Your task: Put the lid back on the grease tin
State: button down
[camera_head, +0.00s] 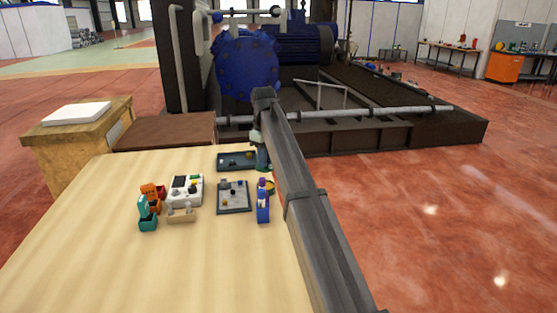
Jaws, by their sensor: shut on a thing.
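My gripper (261,161) points down at the far right part of the pale wooden table (120,270), below the end of my dark arm. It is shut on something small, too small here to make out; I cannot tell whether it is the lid. A small round brownish-yellow thing (270,187), perhaps the grease tin, stands just below my gripper in the picture, partly hidden by my arm and a purple piece (262,182). I cannot tell whether the tin is open or whether my gripper touches it.
A blue bottle-like thing (263,208) stands close in front. Left of it are a grey tray (222,209) and a dark tray (225,167) with small parts. A white device (196,181), a tan holder (181,216) and orange and teal dispensers (145,209) stand further left. The near table is clear.

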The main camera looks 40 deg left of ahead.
jog(key=shift+f, duration=3.2)
jog(key=shift+f, duration=0.15)
jog(key=c, duration=1)
grip_release()
jog(key=shift+o, duration=0.4)
jog(key=o, duration=0.4)
jog(key=shift+r, duration=3.5)
